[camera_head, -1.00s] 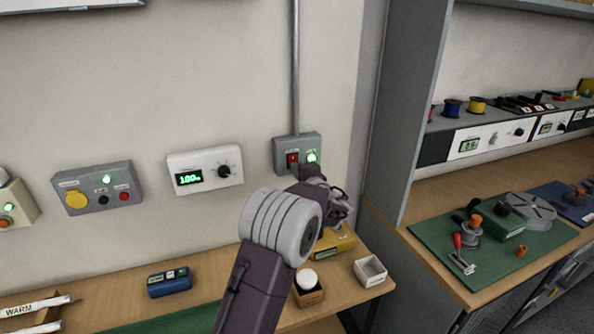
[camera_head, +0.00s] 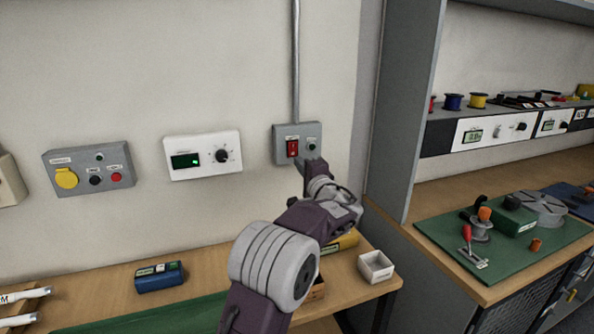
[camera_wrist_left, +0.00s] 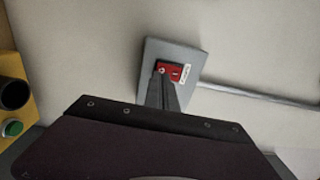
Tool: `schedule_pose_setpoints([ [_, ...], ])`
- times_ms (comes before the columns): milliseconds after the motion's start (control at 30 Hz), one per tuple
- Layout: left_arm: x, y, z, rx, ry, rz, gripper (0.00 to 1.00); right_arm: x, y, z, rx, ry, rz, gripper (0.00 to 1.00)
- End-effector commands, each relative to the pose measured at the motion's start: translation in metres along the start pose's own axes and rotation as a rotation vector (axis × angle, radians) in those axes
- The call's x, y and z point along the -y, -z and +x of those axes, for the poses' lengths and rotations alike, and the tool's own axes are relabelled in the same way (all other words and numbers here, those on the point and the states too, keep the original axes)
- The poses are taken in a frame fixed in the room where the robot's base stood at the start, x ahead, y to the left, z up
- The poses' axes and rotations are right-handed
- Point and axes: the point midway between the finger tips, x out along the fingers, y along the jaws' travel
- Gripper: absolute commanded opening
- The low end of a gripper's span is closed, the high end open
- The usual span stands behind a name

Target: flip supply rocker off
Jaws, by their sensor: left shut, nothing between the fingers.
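The supply box is a grey wall box (camera_head: 282,154) under a vertical conduit, with a red rocker (camera_head: 293,147) and a small lamp (camera_head: 311,144) that is unlit. My left gripper (camera_head: 300,162) is shut and empty, its tip just below the rocker in the head view. In the left wrist view, the shut fingers (camera_wrist_left: 161,78) reach up to the red rocker (camera_wrist_left: 176,70) and cover part of it. I cannot tell whether they touch it. My right gripper is not in view.
A wooden bench (camera_head: 120,298) lies below, with a white tray (camera_head: 376,267). A grey cabinet side (camera_head: 408,110) stands to the right.

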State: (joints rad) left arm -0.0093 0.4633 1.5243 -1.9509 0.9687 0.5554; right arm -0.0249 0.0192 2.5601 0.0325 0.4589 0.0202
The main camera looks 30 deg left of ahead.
Motion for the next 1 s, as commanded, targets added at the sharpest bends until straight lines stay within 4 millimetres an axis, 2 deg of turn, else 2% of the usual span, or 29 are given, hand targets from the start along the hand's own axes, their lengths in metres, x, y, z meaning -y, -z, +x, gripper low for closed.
schedule_pose_setpoints([
  [33,-0.002,0.001,-0.016,-0.005,0.001,-0.001,0.00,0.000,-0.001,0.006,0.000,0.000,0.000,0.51],
  [200,-0.003,0.001,-0.057,-0.006,0.000,-0.001,0.00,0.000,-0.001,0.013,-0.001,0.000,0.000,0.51],
  [400,-0.003,0.001,-0.089,-0.003,-0.001,-0.001,0.00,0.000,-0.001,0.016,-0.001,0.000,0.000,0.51],
  [567,-0.002,0.000,-0.098,-0.001,0.000,-0.001,0.00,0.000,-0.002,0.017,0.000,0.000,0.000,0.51],
  [1000,-0.003,0.000,-0.098,-0.001,-0.001,-0.001,0.00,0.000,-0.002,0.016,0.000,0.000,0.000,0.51],
])
